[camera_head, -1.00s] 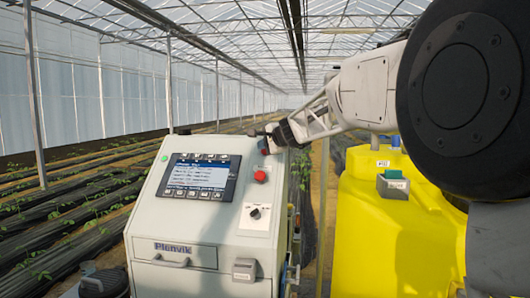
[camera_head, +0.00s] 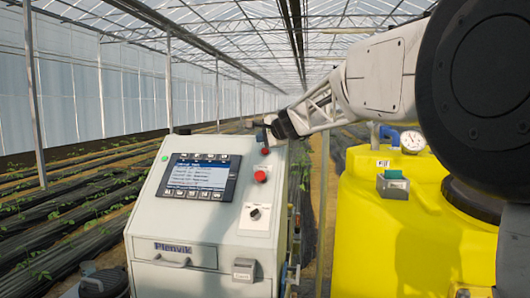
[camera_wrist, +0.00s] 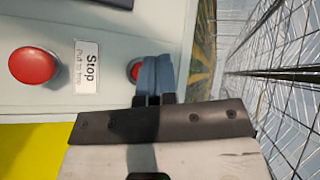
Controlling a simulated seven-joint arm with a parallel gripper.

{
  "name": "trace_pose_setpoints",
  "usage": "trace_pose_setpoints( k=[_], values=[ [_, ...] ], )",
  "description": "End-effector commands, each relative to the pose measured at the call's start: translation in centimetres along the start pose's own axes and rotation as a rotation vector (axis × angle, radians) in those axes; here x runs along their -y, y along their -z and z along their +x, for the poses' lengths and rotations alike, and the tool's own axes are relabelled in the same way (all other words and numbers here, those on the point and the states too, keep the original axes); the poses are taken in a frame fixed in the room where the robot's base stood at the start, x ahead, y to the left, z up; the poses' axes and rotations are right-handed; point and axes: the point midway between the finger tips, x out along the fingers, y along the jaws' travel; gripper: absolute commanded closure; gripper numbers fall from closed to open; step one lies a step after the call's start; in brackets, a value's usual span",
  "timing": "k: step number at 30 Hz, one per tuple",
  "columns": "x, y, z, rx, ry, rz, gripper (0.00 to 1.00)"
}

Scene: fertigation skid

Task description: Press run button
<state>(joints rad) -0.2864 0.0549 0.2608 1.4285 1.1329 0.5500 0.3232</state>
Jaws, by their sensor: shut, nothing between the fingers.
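The control panel (camera_head: 150,212) is a pale sloped cabinet with a screen (camera_head: 199,177). In the head view a red stop button (camera_head: 260,176) stands right of the screen; the wrist view shows it large (camera_wrist: 33,65), beside a "Stop" label (camera_wrist: 87,66). A smaller red button (camera_head: 265,151) sits above it; in the wrist view it is partly hidden behind my fingers (camera_wrist: 134,71). No run label is readable. My gripper (camera_head: 264,138) is shut and empty at the panel's upper right edge, its blue-grey fingertips (camera_wrist: 157,76) over the small button. Contact cannot be told.
A rotary selector (camera_head: 255,213) sits below the stop button. A small green lamp (camera_head: 164,158) is at the panel's upper left. Yellow tanks (camera_head: 375,240) stand to the right, with a gauge (camera_head: 412,141) behind. Open air lies above the panel.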

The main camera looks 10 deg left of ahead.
Motion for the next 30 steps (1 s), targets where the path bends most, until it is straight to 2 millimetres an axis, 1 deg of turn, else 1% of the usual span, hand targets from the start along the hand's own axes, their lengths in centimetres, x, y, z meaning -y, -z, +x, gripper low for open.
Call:
trace_pose_setpoints(
  k=[4,10,25,30],
  values=[
    [0.6,-0.5,-0.7,0.000,0.001,-0.001,1.00],
    [0.8,-0.8,-1.1,0.000,0.000,0.000,1.00],
    [0.8,-0.8,-1.1,0.000,0.000,-0.001,1.00],
    [0.2,-0.8,-2.0,-0.002,-0.014,-0.018,1.00]
  ],
)
